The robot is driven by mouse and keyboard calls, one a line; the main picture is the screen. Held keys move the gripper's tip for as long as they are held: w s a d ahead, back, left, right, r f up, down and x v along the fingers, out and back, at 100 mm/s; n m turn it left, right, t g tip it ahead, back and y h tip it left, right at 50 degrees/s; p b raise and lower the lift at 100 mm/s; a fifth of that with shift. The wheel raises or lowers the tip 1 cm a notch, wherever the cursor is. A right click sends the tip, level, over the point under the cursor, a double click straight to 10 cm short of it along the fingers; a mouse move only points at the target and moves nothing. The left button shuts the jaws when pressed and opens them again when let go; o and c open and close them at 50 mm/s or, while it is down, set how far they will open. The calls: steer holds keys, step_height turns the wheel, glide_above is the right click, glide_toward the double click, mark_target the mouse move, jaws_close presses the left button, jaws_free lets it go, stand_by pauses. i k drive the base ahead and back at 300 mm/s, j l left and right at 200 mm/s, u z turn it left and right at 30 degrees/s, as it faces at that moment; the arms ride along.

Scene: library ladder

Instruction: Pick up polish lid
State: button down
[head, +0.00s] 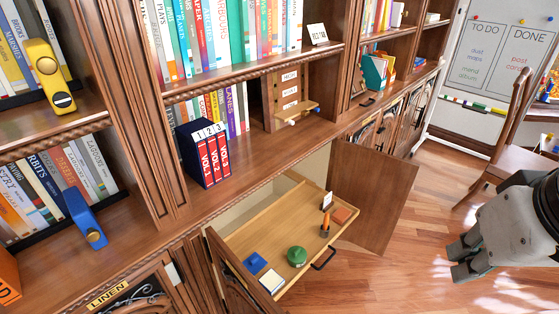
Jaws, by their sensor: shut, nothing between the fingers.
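A round green item (297,256), which looks like the polish lid, sits near the front of the pulled-out wooden drawer (281,225). I cannot tell whether a tin is under it. My gripper (457,263) is at the right of the head view, well to the right of the drawer and apart from everything in it. It is shut and empty, with its fingers pointing left and down over the wooden floor.
In the drawer are a blue block (255,262), a white-and-blue piece (272,281), an orange-brown upright item (325,227) and an orange block (342,214). A chair (505,145) is at the right. Floor between drawer and gripper is clear.

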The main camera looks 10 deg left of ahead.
mark_target(255, 263)
steer(key=i+l+u, duration=0.1)
steer(key=u, duration=0.5)
steer(key=i+l+u, duration=0.15)
steer(key=l+u, duration=0.15)
steer(key=l, duration=0.4)
steer(key=l+u, duration=0.3)
steer(key=l, duration=0.45)
steer(key=i+l, duration=0.1)
steer(key=l, duration=0.55)
